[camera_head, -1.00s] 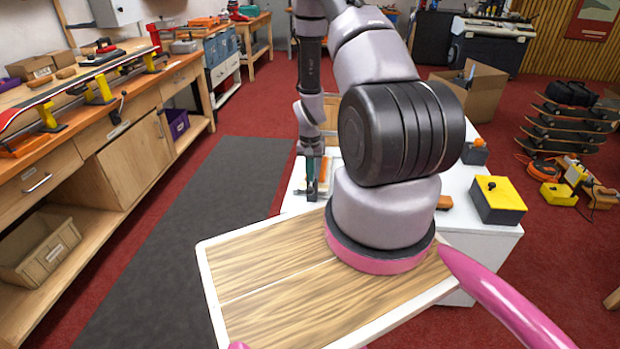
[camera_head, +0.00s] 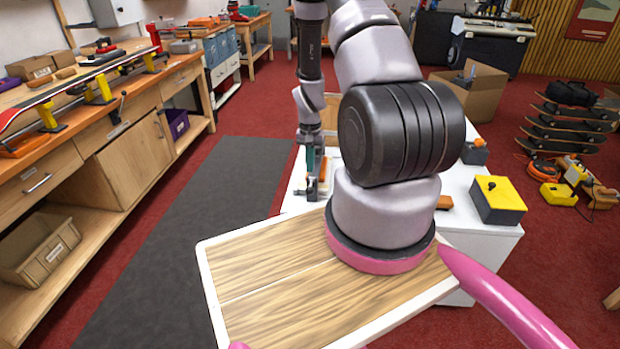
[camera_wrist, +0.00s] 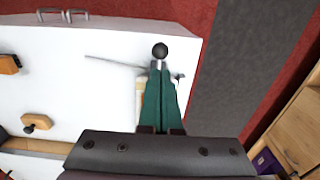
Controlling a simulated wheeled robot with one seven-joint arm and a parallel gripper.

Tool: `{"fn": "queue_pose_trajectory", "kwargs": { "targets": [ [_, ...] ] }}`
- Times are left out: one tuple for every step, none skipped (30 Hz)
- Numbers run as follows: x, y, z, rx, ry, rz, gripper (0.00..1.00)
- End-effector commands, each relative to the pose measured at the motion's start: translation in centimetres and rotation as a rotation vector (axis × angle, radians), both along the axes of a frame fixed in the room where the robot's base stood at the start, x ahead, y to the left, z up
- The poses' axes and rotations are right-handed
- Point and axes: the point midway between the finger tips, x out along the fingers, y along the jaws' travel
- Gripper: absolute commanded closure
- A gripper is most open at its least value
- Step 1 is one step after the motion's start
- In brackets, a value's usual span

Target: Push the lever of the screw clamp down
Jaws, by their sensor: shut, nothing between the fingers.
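In the wrist view, my gripper (camera_wrist: 160,68) has its two green fingers together with nothing between them. A black ball knob (camera_wrist: 160,50) shows right at the fingertips. It looks like the end of the screw clamp's lever, seen end-on; I cannot tell whether the fingers touch it. A thin grey rod (camera_wrist: 112,62) runs left from near the fingertips, and a small dark part shows to their right. The clamp's body is mostly hidden behind the fingers. In the head view, my gripper (camera_head: 313,188) points down at the left edge of the white bench, and the clamp is not clear there.
The white bench (camera_head: 470,236) carries a yellow-topped box (camera_head: 498,200) and a grey box with an orange top (camera_head: 474,153) at the right. An orange piece with a black knob (camera_wrist: 36,122) lies left in the wrist view. Clear dark matting (camera_head: 205,230) lies left of the bench.

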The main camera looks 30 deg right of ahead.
Motion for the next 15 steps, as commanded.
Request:
{"fn": "queue_pose_trajectory", "kwargs": {
  "targets": [
    [0.0, 0.0, 0.5, -0.001, -0.001, 0.000, 1.00],
    [0.0, 0.0, 0.7, -0.001, -0.001, 0.000, 1.00],
    [0.0, 0.0, 1.0, -0.001, -0.002, 0.000, 1.00],
    [0.0, 0.0, 1.3, -0.001, -0.002, 0.000, 1.00],
    [0.0, 0.0, 1.5, -0.001, -0.001, 0.000, 1.00],
    [0.0, 0.0, 1.8, -0.001, -0.001, -0.001, 1.00],
    [0.0, 0.0, 2.1, -0.001, -0.001, -0.001, 1.00],
    [0.0, 0.0, 2.3, -0.001, -0.002, -0.001, 1.00],
    [0.1, 0.0, 2.6, -0.002, -0.002, -0.001, 1.00],
    [0.0, -0.1, 2.9, -0.001, -0.002, -0.001, 1.00],
    [0.0, -0.1, 3.1, -0.001, -0.002, -0.001, 1.00],
    [0.0, -0.1, 3.4, -0.001, -0.002, -0.001, 1.00],
    [0.0, -0.1, 3.7, -0.001, -0.002, -0.001, 1.00],
    [0.0, -0.1, 3.9, -0.001, -0.002, -0.001, 1.00],
    [0.0, 0.0, 4.2, -0.001, -0.002, -0.001, 1.00]
  ]
}}
